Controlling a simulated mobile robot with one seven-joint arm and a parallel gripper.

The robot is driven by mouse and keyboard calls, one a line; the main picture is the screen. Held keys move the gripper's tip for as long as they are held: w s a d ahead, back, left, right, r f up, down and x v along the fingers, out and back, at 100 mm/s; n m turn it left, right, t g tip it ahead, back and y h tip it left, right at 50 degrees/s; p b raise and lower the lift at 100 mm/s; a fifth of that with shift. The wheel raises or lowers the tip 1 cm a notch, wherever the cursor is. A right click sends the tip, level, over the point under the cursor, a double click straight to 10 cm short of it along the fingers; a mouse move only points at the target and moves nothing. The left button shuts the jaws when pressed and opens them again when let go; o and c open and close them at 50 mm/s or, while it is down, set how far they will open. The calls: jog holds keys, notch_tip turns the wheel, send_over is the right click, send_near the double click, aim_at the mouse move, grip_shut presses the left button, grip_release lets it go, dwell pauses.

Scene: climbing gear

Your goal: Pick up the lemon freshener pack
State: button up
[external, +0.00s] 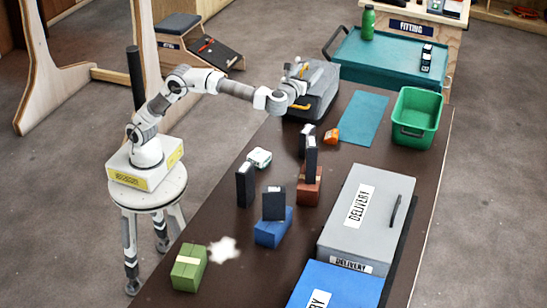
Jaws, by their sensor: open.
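I cannot make out for certain which item is the lemon freshener pack; no label that small is legible. Small candidates on the brown table are a white-and-green pack (259,158) near the left edge and an orange item (331,136) near the blue mat.
Upright dark boxes (245,186) stand mid-table, some by a red block (309,192) and blue block (273,229). A green block (188,270) and white patch (223,249) lie nearer. Grey delivery box (340,225), blue box (345,290) and green bin (415,118) line the right. Blue mat (364,118) looks clear.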

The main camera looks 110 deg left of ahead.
aim_at(309, 129)
notch_tip(309, 129, down, 26)
jog(key=shift+r, duration=0.15)
jog(key=shift+a+f, duration=0.2)
jog(key=shift+f, duration=0.1)
jog(key=shift+w+a+b, duration=0.2)
jog(key=shift+a+b, duration=0.5)
jog(key=shift+a, duration=1.6)
grip_shut()
